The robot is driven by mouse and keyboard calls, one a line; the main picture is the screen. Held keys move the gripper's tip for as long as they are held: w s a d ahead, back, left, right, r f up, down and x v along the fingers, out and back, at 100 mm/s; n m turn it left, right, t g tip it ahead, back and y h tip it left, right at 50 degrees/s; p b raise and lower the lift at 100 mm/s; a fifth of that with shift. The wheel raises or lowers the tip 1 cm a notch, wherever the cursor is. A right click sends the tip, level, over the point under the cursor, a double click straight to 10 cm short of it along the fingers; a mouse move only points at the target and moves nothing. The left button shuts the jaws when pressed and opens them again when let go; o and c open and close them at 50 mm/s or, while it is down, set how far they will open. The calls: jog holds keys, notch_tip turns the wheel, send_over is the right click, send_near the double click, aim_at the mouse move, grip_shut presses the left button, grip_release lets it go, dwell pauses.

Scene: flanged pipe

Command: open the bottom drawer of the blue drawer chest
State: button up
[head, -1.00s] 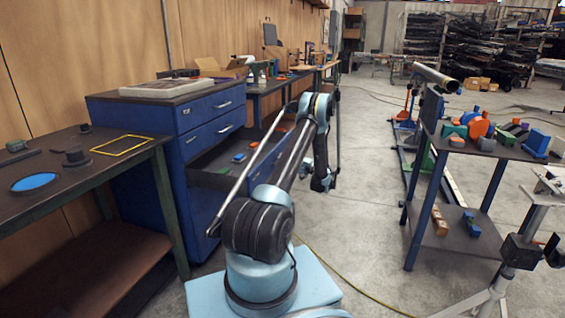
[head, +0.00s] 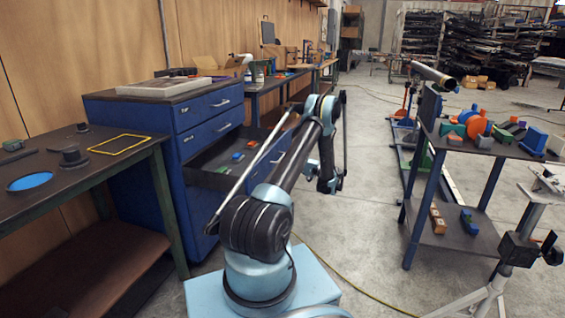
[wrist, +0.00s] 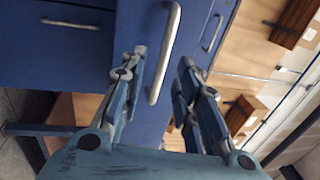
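The blue drawer chest (head: 150,135) stands left of centre in the head view. Its two upper drawers are shut. A lower drawer (head: 212,172) stands open, with small coloured items inside; my arm covers part of it. What lies below it is partly hidden, so I cannot tell if it is the bottom one. My gripper (wrist: 162,68) is open in the wrist view. A silver bar handle (wrist: 164,55) on a blue front shows between its two fingers, with gaps on both sides. I cannot tell its depth from the fingertips.
Other handles show in the wrist view, at the upper left (wrist: 70,22) and upper right (wrist: 212,32). A dark workbench (head: 100,160) stands left of the chest. A blue-legged shelf table (head: 440,235) with coloured parts stands right. Grey floor between is mostly clear.

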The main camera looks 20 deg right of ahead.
jog(key=v, duration=0.7)
jog(key=shift+f, duration=0.1)
